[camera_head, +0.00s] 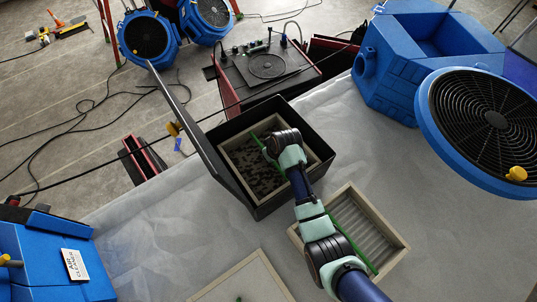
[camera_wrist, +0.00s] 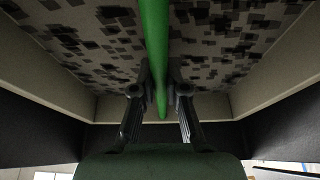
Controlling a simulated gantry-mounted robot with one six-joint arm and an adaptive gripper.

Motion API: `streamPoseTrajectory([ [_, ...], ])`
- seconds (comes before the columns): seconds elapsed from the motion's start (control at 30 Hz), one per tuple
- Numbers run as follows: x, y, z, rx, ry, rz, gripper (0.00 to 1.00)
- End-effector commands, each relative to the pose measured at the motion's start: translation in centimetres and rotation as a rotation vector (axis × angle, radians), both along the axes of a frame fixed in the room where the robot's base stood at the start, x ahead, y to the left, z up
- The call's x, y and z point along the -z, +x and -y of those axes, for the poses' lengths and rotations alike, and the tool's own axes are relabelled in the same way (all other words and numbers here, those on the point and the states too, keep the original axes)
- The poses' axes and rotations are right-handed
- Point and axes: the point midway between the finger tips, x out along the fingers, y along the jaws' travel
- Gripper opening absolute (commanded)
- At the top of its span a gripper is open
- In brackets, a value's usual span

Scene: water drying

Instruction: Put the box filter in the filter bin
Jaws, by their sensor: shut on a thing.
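A box filter (camera_head: 249,176) with a beige frame and a dark-speckled face sits within the walls of the black filter bin (camera_head: 268,206). Its depth in the bin is hard to judge. The bin's lid (camera_head: 209,138) stands open on the left. In the wrist view my gripper (camera_wrist: 161,88) is shut on the filter's green bar (camera_wrist: 156,40), with a finger on each side. The speckled face (camera_wrist: 215,45) and frame walls (camera_wrist: 265,85) fill that view. In the head view my wrist hides part of the filter and the fingers.
A second framed filter (camera_head: 397,247) with a green bar lies right of the bin, partly under my arm. Another frame (camera_head: 222,286) lies at the bottom edge. Blue fans (camera_head: 490,125) stand at right and back. A blue air cleaner (camera_head: 45,262) is at lower left. Cables cross the floor.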

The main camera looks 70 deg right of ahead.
Motion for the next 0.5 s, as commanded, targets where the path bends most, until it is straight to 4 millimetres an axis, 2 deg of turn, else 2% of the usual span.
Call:
streamPoseTrajectory([
  [0.17,0.35,0.09,0.09,-0.001,-0.003,0.003,0.00],
  [0.2,0.48,0.00,0.00,0.000,0.000,0.000,0.18],
  [0.33,0.45,0.00,0.00,0.000,0.000,0.000,0.38],
  [0.5,0.45,0.00,0.00,0.000,0.000,0.000,0.38],
])
